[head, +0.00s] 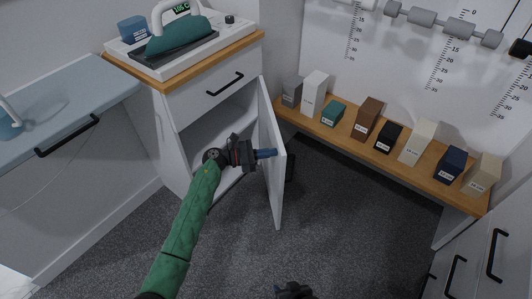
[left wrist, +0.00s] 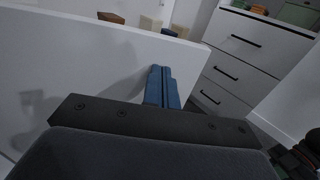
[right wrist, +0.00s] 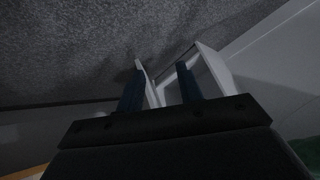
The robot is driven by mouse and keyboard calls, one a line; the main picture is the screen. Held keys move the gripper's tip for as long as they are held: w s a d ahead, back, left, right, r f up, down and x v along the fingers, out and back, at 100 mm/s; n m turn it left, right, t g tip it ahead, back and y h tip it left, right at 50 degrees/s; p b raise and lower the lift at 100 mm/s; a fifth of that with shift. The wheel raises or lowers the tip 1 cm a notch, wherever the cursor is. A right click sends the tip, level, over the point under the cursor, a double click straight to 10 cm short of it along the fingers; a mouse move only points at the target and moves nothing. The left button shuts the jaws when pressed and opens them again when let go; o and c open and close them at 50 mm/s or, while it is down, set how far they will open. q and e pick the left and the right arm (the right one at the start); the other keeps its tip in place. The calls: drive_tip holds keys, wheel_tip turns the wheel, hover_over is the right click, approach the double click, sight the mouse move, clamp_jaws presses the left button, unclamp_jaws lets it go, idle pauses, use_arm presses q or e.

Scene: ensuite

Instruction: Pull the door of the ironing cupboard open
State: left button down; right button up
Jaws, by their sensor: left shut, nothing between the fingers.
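The ironing cupboard (head: 178,150) is a white cabinet with a wooden top, one drawer, and an open compartment below. Its white door (head: 273,190) stands well open, swung out from the cupboard's right side. A dark handle (head: 290,167) shows partly past its outer side. My left gripper (head: 268,153) is shut and empty, with its blue fingers at the door's inner face; whether they touch it I cannot tell. In the left wrist view the shut fingers (left wrist: 163,88) are in front of the white door (left wrist: 70,60). My right gripper (right wrist: 160,88) is open and empty, low over the carpet.
A teal iron (head: 180,36) rests on a station on top of the cupboard. A wooden shelf (head: 340,135) with several small boxes runs along the back wall. White drawers (head: 475,255) stand at the right. Grey carpet (head: 350,220) is clear between them.

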use_arm(q)
drive_tip(key=shift+d, duration=0.1)
